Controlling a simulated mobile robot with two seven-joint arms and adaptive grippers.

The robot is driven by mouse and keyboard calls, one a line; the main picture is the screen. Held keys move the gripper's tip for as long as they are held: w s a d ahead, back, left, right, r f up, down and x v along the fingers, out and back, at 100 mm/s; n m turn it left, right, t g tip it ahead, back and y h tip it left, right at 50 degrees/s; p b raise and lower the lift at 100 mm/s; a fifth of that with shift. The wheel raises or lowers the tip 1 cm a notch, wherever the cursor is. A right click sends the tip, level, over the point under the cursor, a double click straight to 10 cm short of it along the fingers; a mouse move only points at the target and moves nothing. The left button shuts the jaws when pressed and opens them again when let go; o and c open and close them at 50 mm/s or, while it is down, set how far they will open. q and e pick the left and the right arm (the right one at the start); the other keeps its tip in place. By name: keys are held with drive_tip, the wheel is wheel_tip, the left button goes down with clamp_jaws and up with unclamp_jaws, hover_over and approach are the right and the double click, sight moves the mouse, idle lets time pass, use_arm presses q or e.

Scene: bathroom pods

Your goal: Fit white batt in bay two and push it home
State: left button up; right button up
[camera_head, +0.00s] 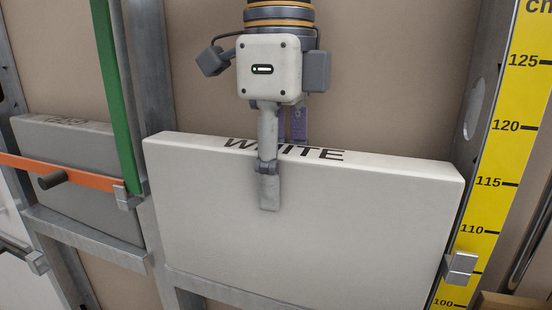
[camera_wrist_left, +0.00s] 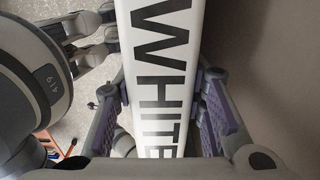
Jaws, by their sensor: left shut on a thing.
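The white batt (camera_head: 300,225) is a thick pale slab with WHITE lettered on its top edge. It stands upright in front of a framed bay, its sides overlapping the metal studs. I cannot tell how deep it sits. My left gripper (camera_head: 268,190) comes down from above and is shut across its top edge. In the left wrist view the batt's lettered edge (camera_wrist_left: 160,75) lies between the two purple-padded fingers. Grey fingers, seemingly of my right gripper (camera_wrist_left: 88,40), show beside the batt at upper left; their opening is unclear.
A grey batt (camera_head: 85,150) sits in the bay to the left, behind an orange bar (camera_head: 80,178). A green strip (camera_head: 119,95) runs down the left stud. A yellow measuring strip (camera_head: 510,150) and a metal clip (camera_head: 461,266) are at right. A metal rail (camera_head: 240,296) runs below.

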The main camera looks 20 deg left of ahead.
use_arm(q)
drive_tip(key=shift+f, duration=0.15)
drive_tip(key=o, duration=1.4)
drive_tip(key=shift+c, duration=0.2)
